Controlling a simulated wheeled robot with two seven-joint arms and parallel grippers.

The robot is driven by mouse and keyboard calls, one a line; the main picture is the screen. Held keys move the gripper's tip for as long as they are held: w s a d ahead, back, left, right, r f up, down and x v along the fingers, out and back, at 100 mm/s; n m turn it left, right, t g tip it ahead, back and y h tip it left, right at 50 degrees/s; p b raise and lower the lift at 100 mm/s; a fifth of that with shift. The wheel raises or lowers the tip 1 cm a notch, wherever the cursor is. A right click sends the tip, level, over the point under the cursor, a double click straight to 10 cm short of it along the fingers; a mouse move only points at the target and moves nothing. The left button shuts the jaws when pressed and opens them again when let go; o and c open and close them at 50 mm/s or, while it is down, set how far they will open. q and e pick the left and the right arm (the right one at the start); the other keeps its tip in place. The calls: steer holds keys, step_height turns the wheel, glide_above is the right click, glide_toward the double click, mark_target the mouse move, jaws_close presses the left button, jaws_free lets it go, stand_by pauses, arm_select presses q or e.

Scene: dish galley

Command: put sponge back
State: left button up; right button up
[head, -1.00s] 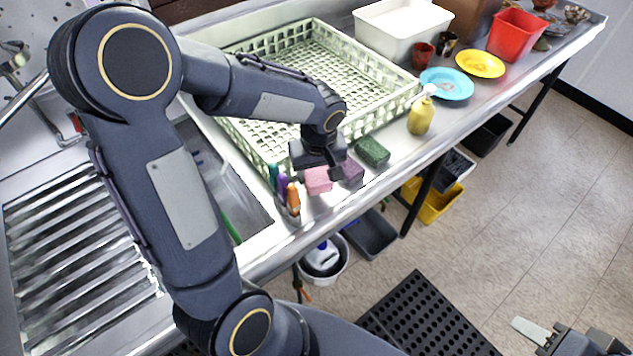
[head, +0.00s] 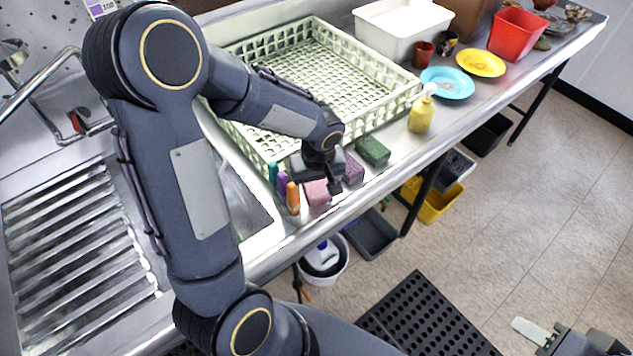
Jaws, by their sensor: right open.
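A pink sponge (head: 316,192) is low at the counter's front edge, between the colored bottles and a purple sponge (head: 353,168). My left gripper (head: 322,183) reaches over it from above and is shut on it, with one dark finger showing at its right side. The gripper hides the sponge's back part, and I cannot tell whether its underside touches the counter. A dark green sponge (head: 373,151) lies further right in the same row. My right gripper (head: 560,338) is open at the bottom right corner, over the floor, partly cut off.
A pale green dish rack (head: 405,103) stands just behind the sponges. Several small bottles (head: 293,198) stand close left of the pink sponge, and a yellow soap bottle (head: 421,115) stands to the right. Blue (head: 447,83) and yellow (head: 481,63) plates lie beyond. A sink is at left.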

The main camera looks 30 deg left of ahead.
mark_target(318, 187)
arm_select(q)
steer(key=shift+r, duration=0.2)
step_height(318, 187, up, 12)
steer(key=s+d, duration=0.1)
stand_by(0.3)
steer(key=shift+p, duration=0.35)
